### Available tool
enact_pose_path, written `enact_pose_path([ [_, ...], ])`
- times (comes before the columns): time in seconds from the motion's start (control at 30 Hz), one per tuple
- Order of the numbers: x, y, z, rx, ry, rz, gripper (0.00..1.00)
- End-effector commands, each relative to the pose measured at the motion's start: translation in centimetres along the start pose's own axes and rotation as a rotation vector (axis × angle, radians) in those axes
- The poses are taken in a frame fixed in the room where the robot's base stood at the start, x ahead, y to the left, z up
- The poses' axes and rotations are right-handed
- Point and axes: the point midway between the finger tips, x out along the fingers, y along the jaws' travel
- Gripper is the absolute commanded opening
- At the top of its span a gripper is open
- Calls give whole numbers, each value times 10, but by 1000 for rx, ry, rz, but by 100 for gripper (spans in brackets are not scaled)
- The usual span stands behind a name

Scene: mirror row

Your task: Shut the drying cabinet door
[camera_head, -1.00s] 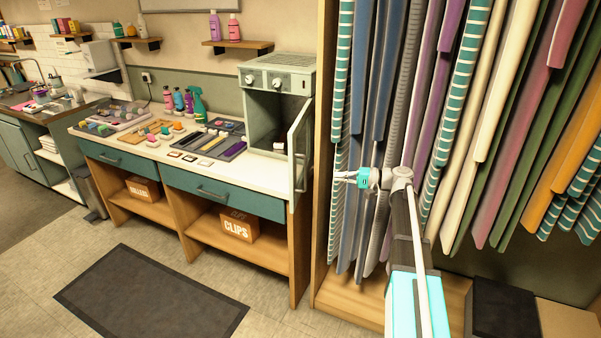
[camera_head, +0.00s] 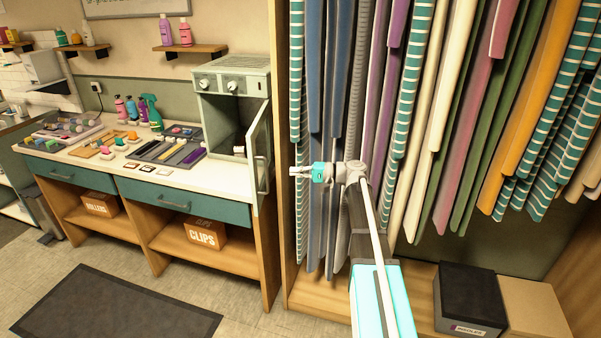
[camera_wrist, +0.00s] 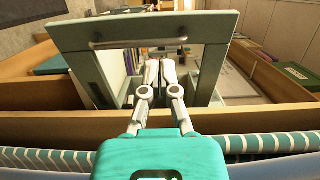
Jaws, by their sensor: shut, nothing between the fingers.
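The drying cabinet (camera_head: 226,108) is a pale grey-green box with two knobs, standing at the right end of the counter. Its framed door (camera_head: 257,155) stands open, swung out toward the front at the cabinet's right side, with a bar handle near its free edge. My gripper (camera_head: 291,171) is to the right of the door, in front of the hanging towels, and points left. It is shut and empty. In the wrist view the door frame (camera_wrist: 215,68) and its handle (camera_wrist: 138,43) show ahead, beyond my fingertips (camera_wrist: 160,64). Whether the fingers touch the door I cannot tell.
A wooden upright (camera_head: 283,200) of the towel rack stands between door and gripper. Hanging towels (camera_head: 430,100) fill the right. Trays and bottles cover the counter (camera_head: 85,157). A dark mat (camera_head: 115,305) lies on open floor. A black box (camera_head: 468,297) sits lower right.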

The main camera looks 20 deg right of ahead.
Motion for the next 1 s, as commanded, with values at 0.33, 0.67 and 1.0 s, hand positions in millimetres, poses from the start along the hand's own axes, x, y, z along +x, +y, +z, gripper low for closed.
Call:
enact_pose_path([
  [0.33,53,0,0,0,-3,0,0],
  [0.67,96,0,0,0,-2,0,0],
  [1.0,112,0,0,0,-1,0,0],
])
